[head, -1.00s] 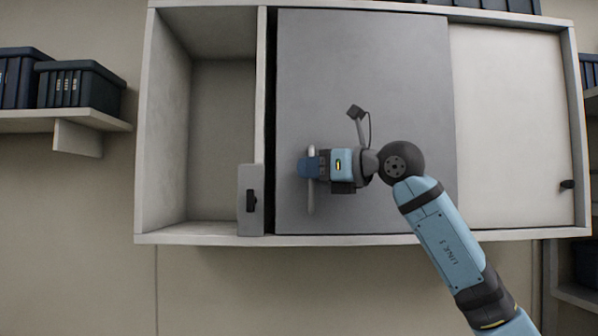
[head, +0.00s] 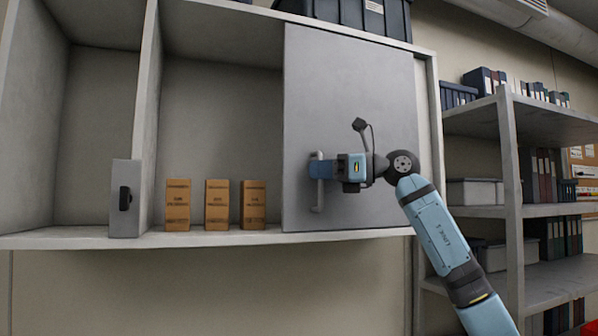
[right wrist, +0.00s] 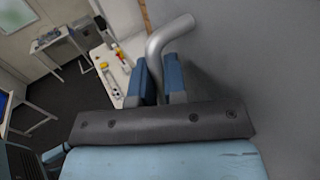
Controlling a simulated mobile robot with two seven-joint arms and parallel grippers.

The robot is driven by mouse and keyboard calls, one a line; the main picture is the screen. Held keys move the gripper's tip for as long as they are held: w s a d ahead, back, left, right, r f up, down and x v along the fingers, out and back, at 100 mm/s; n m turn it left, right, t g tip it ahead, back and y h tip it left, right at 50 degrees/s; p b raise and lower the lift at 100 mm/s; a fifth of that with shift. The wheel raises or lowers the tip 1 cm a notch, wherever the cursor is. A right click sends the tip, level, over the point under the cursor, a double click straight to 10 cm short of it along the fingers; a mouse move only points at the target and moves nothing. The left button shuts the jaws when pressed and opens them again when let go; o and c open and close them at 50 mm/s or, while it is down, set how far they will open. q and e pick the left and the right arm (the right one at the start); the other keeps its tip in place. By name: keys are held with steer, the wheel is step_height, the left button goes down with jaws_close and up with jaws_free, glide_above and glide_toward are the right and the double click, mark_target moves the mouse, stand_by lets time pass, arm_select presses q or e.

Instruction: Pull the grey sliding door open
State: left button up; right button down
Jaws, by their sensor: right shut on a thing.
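The grey sliding door (head: 345,80) stands at the right end of the wall cabinet in the head view. The compartment to its left is uncovered. My right gripper (head: 317,168) is shut on the door's vertical bar handle (head: 318,197), near the door's left edge. The right wrist view shows the bent metal handle (right wrist: 170,38) between the two blue fingers (right wrist: 163,80), with the grey door surface beside it. My left gripper is not in view.
Three brown boxes (head: 216,205) stand in the uncovered compartment. Dark bins (head: 350,15) sit on top of the cabinet. A metal shelf rack (head: 512,190) stands to the right.

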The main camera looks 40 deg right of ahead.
steer(key=shift+s+d, duration=0.1)
steer(key=shift+d, duration=0.25)
steer(key=c, duration=1.5)
jaws_free()
steer(key=shift+o, duration=0.2)
steer(key=b+v, duration=0.3)
steer(key=v, duration=1)
steer(key=shift+s+d, duration=0.25)
steer(key=shift+s, duration=0.05)
